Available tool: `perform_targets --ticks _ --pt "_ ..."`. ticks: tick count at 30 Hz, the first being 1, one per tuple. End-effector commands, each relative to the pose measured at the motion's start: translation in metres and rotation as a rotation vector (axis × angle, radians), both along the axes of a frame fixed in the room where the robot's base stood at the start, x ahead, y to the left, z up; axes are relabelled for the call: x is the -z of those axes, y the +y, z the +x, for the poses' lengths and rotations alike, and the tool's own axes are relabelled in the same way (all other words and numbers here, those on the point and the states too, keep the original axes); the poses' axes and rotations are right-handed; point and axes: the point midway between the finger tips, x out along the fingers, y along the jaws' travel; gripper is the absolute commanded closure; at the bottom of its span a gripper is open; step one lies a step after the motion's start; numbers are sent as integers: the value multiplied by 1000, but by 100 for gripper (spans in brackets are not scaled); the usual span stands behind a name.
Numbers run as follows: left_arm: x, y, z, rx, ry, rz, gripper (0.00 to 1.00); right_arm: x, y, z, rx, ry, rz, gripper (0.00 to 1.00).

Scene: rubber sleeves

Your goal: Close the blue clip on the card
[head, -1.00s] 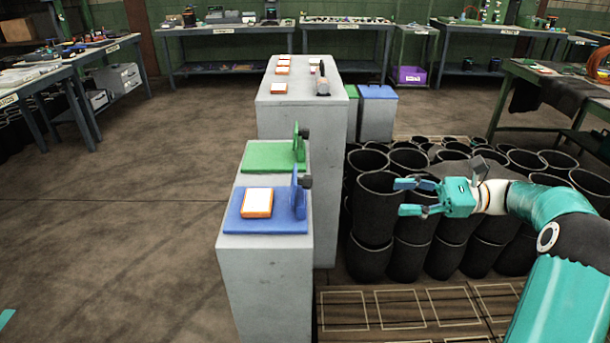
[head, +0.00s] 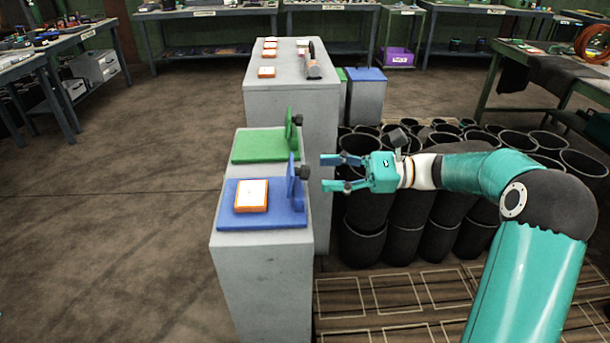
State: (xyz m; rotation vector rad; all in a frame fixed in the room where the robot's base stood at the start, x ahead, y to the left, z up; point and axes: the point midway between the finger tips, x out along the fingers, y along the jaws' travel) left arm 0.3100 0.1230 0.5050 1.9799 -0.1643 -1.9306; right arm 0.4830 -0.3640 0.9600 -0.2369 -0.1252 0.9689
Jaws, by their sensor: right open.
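The blue clip (head: 268,217) lies on the front grey pedestal, with its flap (head: 297,184) standing upright at the right side and a dark knob at the flap's edge. An orange-edged white card (head: 252,195) lies flat on the blue base, uncovered. A green clip (head: 262,147) sits behind it, its flap (head: 290,130) also upright. My right gripper (head: 326,173) is open and empty, pointing left, a short gap to the right of the blue flap. My left gripper is not in view.
Black rubber sleeves (head: 362,243) stand packed beneath and behind my right arm. A taller pedestal (head: 290,100) behind holds several cards and a dark-ended tool. Floor on the left is clear.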

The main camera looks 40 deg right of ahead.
Motion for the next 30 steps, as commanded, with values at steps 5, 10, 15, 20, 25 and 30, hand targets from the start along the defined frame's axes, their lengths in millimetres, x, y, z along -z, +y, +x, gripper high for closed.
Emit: perform_targets --ticks 5,10,15,20,25,30 --pt "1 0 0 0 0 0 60 -1 25 16 -2 -1 1 47" --pt "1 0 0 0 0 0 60 0 35 23 0 1 1 47" --pt "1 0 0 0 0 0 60 0 37 25 1 1 1 47" --pt "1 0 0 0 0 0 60 0 37 25 2 0 0 47" --pt "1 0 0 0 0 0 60 0 37 25 2 0 0 74" --pt "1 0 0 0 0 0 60 0 36 25 3 0 1 100"
